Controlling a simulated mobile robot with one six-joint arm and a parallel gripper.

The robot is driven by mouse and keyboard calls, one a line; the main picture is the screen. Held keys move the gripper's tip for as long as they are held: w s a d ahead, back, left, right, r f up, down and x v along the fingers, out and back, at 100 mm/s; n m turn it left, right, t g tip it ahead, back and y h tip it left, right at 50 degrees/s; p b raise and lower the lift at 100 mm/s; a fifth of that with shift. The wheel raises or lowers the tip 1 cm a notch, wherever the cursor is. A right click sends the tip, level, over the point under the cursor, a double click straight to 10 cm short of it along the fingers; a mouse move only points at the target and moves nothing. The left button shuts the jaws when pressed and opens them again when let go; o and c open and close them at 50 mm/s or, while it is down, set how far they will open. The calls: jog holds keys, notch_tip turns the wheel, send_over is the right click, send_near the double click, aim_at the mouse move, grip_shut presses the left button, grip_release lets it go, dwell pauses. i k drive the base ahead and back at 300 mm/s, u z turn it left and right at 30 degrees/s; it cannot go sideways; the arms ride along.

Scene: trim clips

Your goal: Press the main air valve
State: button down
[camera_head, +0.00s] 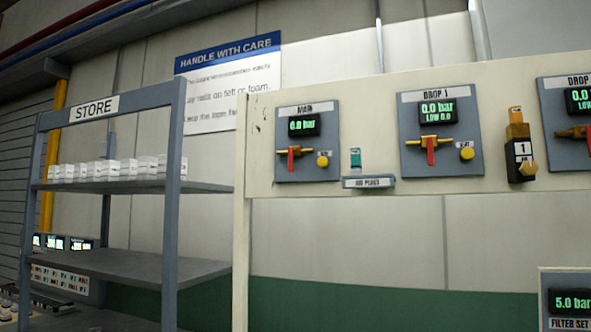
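The grey panel labelled MAIN (306,173) is mounted on the cream board, left of centre. Its green display (303,124) reads 0.0 bar. Below the display is the main air valve (292,157), a short yellow-orange horizontal piece with a red handle pointing down. A round yellow button (322,160) sits to the right of the valve; its small label is too small to read. My gripper is not in view, and nothing covers the MAIN panel.
To the right are the DROP 1 panel (462,111) with a similar valve, another cut-off DROP panel (553,105) and an orange-and-black unit marked 1 (520,152). The STORE shelf (200,187) stands left.

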aim_at(291, 150)
jog(key=u, duration=0.05)
jog(key=i, duration=1)
jog(key=z, duration=0.05)
